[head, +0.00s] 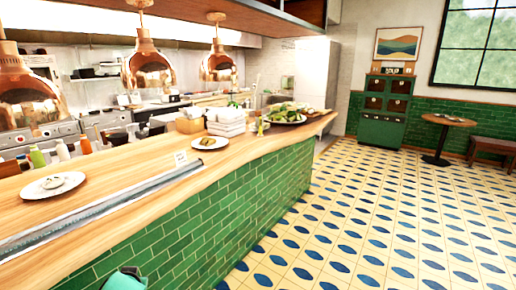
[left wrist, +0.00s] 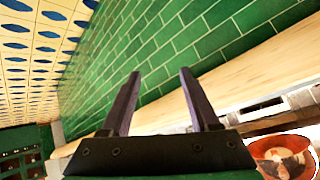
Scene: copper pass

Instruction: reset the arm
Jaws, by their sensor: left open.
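My left gripper (left wrist: 160,74) shows in the left wrist view with its two dark fingers apart and nothing between them. Green tiles of the counter front (left wrist: 215,40) lie beyond the fingers, with the pale wooden counter edge (left wrist: 240,68) running slantwise behind them. I see no contact with either. In the head view only a teal piece, which looks like part of my arm, shows at the bottom edge; the left fingers are out of that picture. My right gripper is in neither view.
The wooden counter (head: 130,172) carries a plate (head: 53,186) at left, another plate (head: 209,143), white containers (head: 226,122) and a platter of greens (head: 283,115). Copper lamps (head: 146,68) hang above. The patterned floor (head: 350,220) at right is clear up to a green cabinet (head: 384,110) and round table (head: 448,121).

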